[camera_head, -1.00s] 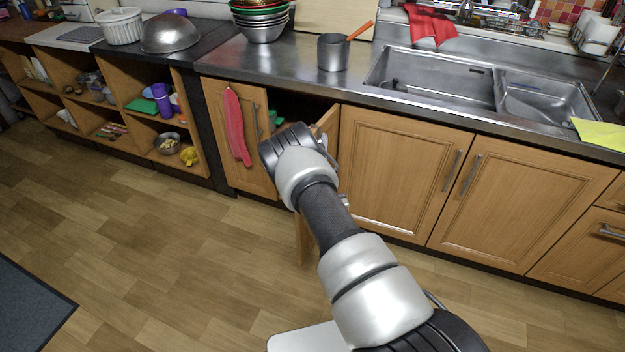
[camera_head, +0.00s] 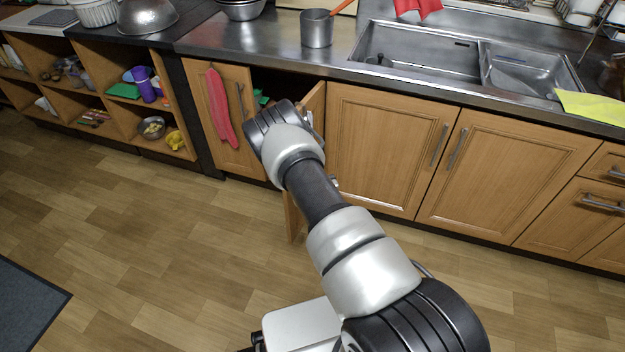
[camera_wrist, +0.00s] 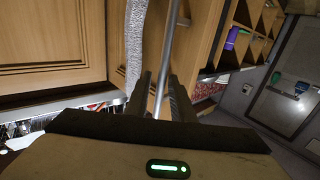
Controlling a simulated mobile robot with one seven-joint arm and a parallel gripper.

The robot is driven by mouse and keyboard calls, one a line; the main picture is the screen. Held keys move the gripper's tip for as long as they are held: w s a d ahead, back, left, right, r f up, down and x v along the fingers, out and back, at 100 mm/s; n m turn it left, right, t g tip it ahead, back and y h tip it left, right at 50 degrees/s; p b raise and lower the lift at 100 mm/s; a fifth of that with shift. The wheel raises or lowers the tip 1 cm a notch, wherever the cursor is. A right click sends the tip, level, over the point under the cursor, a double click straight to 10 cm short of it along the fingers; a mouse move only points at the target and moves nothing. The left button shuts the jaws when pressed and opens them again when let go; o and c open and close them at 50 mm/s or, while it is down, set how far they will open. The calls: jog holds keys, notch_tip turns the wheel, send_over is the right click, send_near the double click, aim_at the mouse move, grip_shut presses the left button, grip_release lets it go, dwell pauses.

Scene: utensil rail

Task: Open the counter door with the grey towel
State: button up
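The counter door (camera_head: 293,218) stands ajar, swung out from the cabinet below the counter, and my arm covers much of it in the head view. In the wrist view a grey towel (camera_wrist: 135,45) hangs as a narrow strip just left of a metal bar handle (camera_wrist: 167,58). My gripper (camera_wrist: 160,92) has its two dark fingers apart, one on each side of the bar. A gap shows beside the bar; contact is not clear. The fingertips and the towel are hidden in the head view.
A closed door with a red towel (camera_head: 220,108) is left of the opening. Closed doors (camera_head: 385,150) lie to the right under the sink (camera_head: 420,55). Open shelves (camera_head: 120,107) stand at far left. The wooden floor (camera_head: 150,245) in front is clear.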

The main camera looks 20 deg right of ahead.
jog(key=s+p, duration=0.4)
jog(key=s, duration=1.2)
jog(key=shift+d+r+p, duration=0.15)
jog(key=shift+d+p, duration=0.15)
jog(key=shift+d, duration=0.15)
jog(key=shift+w, duration=0.1)
